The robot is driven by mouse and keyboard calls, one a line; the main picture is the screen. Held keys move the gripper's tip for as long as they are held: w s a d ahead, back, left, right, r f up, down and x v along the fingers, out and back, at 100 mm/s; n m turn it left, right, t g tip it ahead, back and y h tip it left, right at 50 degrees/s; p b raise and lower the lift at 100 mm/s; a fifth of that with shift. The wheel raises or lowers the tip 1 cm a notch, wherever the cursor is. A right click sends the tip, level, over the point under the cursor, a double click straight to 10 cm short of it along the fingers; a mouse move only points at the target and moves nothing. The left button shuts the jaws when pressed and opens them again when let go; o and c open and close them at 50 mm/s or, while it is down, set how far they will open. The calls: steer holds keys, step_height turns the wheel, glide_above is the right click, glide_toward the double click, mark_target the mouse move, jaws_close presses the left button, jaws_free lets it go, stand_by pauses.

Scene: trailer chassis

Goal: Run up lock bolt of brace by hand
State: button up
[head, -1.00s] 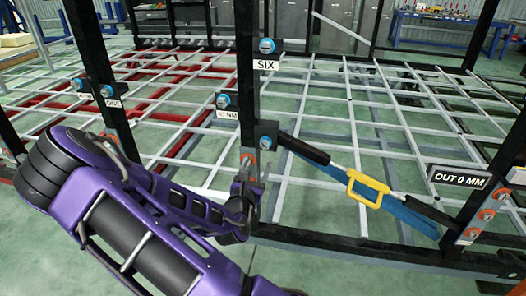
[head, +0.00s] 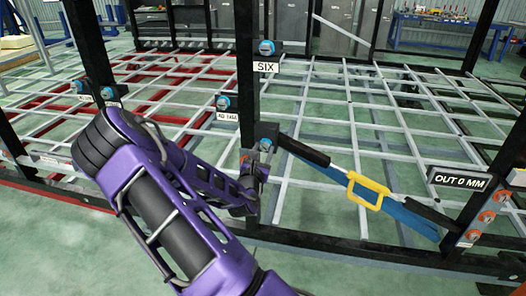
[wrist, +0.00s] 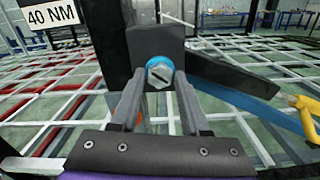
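The brace (head: 322,171) runs diagonally between two black posts, with black ends, a blue bar and a yellow handle (head: 369,190). Its upper-left end sits at a black block (wrist: 152,42) on the middle post. A grey slotted bolt head with a blue collar, the lock bolt (wrist: 159,72), faces me there; it also shows in the head view (head: 266,144). My gripper (wrist: 162,88) is open, with one finger on each side below the bolt head. I cannot tell whether the fingers touch it. In the head view my gripper (head: 256,172) is just below the bolt.
Other blue-collared bolts sit on the posts, one above a "SIX" label (head: 266,67). A "40 NM" tag (wrist: 51,14) hangs close at upper left. An "OUT 0 MM" sign (head: 459,179) and orange-ringed bolts (head: 487,217) are at right. A white grid frame (head: 330,110) lies behind.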

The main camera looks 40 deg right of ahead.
jaws_close()
steer(key=shift+m, duration=0.3)
